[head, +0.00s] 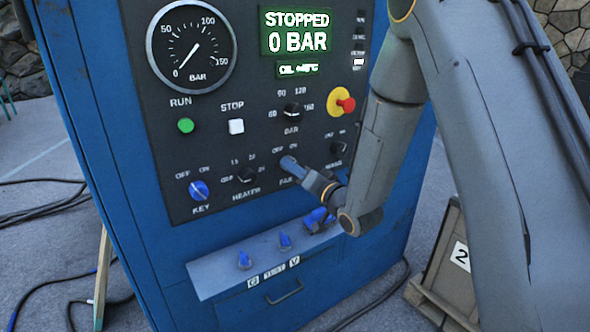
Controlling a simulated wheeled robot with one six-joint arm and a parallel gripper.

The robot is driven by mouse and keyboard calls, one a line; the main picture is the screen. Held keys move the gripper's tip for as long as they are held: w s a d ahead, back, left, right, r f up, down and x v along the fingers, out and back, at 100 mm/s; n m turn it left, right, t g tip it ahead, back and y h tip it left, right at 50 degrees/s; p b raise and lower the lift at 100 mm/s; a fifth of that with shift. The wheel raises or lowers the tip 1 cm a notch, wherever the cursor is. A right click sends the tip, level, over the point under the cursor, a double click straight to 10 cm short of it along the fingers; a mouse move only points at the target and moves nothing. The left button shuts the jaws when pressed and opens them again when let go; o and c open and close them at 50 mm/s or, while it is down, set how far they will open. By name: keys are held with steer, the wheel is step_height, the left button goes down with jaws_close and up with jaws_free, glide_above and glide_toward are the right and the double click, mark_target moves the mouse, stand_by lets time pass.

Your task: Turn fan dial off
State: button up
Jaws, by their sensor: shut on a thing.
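The black control panel (215,110) stands on the front of a blue cabinet (100,130). My gripper (291,164) reaches in from the right and is shut on the fan dial, in the lower middle of the panel. The dial is hidden behind the fingers, so I cannot tell where it points. The OFF and ON marks (286,148) show just above it. The FAN label below is partly covered by my gripper.
The heater dial (246,175) is close on the left, the blue key switch (199,190) farther left. The bar dial (293,110) and red emergency button (345,103) are above. A ledge with blue valves (285,241) lies below. The display reads STOPPED, 0 BAR.

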steer(key=shift+n+b, duration=0.3)
steer(key=shift+n, duration=0.1)
steer(key=n+b, duration=0.6)
steer(key=n, duration=0.5)
steer(key=shift+b, duration=0.35)
stand_by(0.3)
steer(key=o, duration=1)
steer(key=shift+o, duration=0.2)
steer(key=shift+d, duration=0.1)
steer(key=b+v, duration=0.1)
steer(key=v, duration=0.6)
steer(key=shift+s+d, duration=0.2)
steer(key=shift+s, duration=0.15)
